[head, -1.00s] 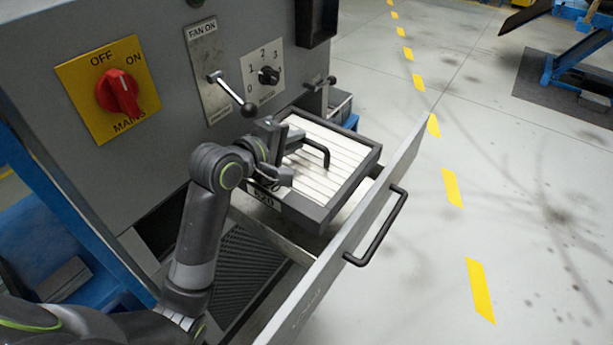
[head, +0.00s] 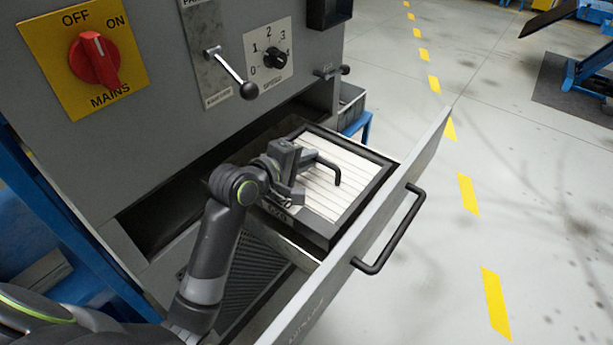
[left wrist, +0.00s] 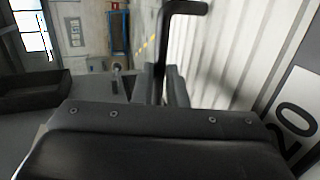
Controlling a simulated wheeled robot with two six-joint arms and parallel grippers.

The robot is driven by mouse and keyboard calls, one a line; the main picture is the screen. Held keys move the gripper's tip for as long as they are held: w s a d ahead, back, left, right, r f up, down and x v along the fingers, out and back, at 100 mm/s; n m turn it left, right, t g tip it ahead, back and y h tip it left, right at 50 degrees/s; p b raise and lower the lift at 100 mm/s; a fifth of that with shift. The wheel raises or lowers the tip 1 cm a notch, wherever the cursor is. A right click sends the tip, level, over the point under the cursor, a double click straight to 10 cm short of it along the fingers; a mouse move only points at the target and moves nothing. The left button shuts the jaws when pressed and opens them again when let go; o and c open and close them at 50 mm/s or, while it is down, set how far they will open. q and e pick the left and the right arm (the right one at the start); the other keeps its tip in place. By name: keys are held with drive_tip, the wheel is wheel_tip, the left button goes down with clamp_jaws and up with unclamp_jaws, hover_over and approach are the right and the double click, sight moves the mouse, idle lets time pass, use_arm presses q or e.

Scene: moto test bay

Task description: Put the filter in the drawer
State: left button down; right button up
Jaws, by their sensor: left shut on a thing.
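The filter (head: 335,195) is a flat panel with white pleats and a dark frame, with a black bent handle on its face. It is at the drawer opening in the head view, roughly level; whether it touches the drawer floor I cannot tell. My left gripper (head: 300,165) is shut on the filter's handle. The handle (left wrist: 170,50) and white pleats (left wrist: 225,50) also show in the left wrist view. The drawer (head: 375,235) is pulled open, its grey front with a black handle standing to the right of the filter. My right gripper is not in view.
The grey cabinet face above the drawer carries a red mains switch (head: 94,58), a lever (head: 232,75) and a speed knob (head: 275,58). A grey bin (head: 350,105) stands behind.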

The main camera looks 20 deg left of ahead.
sight(312, 171)
use_arm(q)
drive_tip(key=shift+f+b, duration=0.35)
drive_tip(key=shift+f, duration=1.6)
drive_tip(key=c, duration=1.5)
unclamp_jaws()
drive_tip(key=shift+o, duration=0.2)
drive_tip(key=p+v, duration=0.1)
drive_tip(key=v, duration=1.1)
